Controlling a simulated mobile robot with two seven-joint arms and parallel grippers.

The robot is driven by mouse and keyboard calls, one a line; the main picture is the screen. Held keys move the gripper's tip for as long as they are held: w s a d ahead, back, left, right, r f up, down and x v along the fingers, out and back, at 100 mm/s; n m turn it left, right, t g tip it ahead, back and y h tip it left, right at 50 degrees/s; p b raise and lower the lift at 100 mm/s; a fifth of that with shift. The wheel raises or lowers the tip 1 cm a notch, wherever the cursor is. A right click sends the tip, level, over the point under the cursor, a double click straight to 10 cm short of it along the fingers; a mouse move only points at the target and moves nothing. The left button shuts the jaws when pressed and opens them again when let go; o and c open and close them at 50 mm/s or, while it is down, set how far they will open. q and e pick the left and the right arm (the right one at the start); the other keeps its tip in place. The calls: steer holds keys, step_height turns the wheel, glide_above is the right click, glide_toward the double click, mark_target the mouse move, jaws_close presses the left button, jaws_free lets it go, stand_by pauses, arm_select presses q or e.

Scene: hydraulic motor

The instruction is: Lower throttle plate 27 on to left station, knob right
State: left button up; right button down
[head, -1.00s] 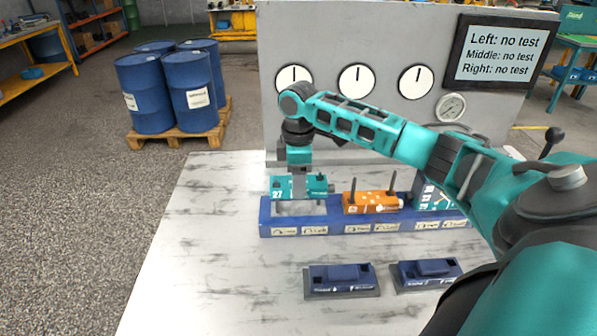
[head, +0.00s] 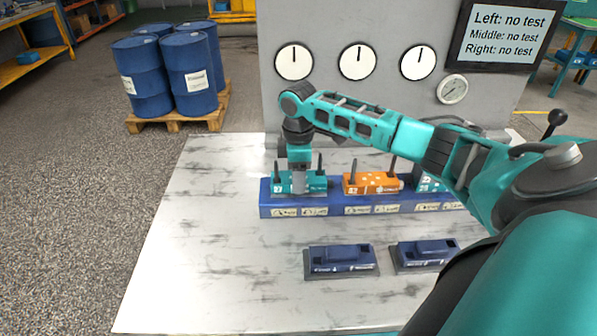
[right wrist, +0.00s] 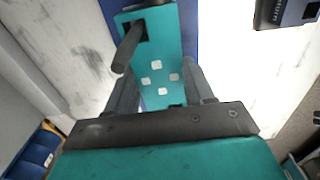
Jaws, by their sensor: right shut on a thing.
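Throttle plate 27 (head: 316,184) is the teal block at the left station of the blue base (head: 335,209). Dark upright pins rise at both its ends. It sits low and looks level; I cannot tell whether it touches its seat. My right gripper (head: 299,184) is shut on its middle from above. In the right wrist view the plate (right wrist: 160,73) lies between the two fingers of the gripper (right wrist: 160,95), with a pin through a square hole near one end. The knob is too small to make out clearly. My left gripper is not in view.
An orange plate (head: 370,184) sits at the middle station. A teal plate (head: 427,185) at the right station is partly hidden by my arm. Two dark blue blocks (head: 340,258) (head: 424,254) lie in front. The table's left side (head: 200,240) is clear. A display (head: 505,33) reads "no test" throughout.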

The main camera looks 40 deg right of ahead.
steer(key=shift+f, duration=0.5)
stand_by(0.6)
steer(key=shift+c, duration=1.6)
jaws_free()
steer(key=shift+f, duration=0.1)
step_height(320, 180, up, 13)
steer(key=shift+s+a, duration=0.1)
